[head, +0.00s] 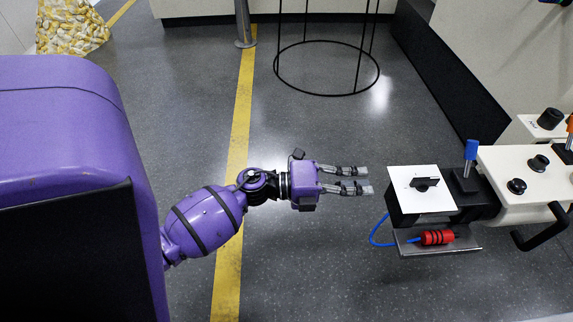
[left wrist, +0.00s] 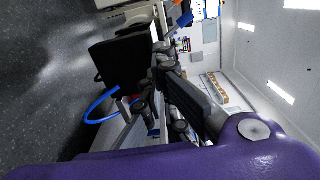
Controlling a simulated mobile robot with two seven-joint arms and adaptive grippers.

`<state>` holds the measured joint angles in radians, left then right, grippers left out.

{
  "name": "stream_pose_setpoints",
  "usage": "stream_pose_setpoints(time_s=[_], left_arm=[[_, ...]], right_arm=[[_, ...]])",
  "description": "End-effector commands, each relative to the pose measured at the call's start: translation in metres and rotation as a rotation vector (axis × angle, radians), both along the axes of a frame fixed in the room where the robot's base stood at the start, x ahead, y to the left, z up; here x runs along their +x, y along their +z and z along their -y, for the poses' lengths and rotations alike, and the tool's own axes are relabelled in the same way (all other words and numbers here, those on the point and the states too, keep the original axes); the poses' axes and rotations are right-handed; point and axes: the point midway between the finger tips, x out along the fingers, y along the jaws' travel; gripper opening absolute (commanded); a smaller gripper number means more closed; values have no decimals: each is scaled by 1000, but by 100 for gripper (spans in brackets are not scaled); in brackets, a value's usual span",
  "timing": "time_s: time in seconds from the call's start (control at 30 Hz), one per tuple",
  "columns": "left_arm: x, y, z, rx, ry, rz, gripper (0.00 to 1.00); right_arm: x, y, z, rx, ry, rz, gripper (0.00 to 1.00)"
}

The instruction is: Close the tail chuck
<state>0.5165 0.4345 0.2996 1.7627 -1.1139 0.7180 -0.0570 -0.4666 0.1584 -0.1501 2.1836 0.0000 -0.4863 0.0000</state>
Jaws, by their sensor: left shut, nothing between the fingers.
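A machine end (head: 525,180) with a cream body and black knobs stands at the right of the head view. On its left end is a black block with a white top plate (head: 412,200) and a small black knob. A blue lever (head: 471,152) stands upright on a black mount beside the plate. I cannot tell for certain which part is the tail chuck. My left gripper (head: 368,179) is shut and empty, just left of the block and apart from it. The black block (left wrist: 118,62) and blue lever (left wrist: 185,19) also show in the left wrist view. My right gripper is not in view.
A metal shelf (head: 440,249) under the block carries a red cylinder (head: 437,237) with a looping blue cable (head: 377,233). A black handle (head: 541,232) juts from the machine's front. A black wire stand (head: 327,94) is on the floor behind. The floor around my left arm is clear.

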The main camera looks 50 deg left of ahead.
Motion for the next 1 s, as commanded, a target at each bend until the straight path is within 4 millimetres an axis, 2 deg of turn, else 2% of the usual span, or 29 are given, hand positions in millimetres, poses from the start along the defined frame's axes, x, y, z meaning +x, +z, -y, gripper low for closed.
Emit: stream_pose_setpoints(time_s=[0.13,0.33,1.0], left_arm=[[24,0,19,-3,0,2,0],[43,-1,33,-2,0,-1,0],[55,0,41,-1,-1,-1,0]], right_arm=[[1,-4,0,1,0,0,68],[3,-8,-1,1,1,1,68],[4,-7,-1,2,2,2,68]])
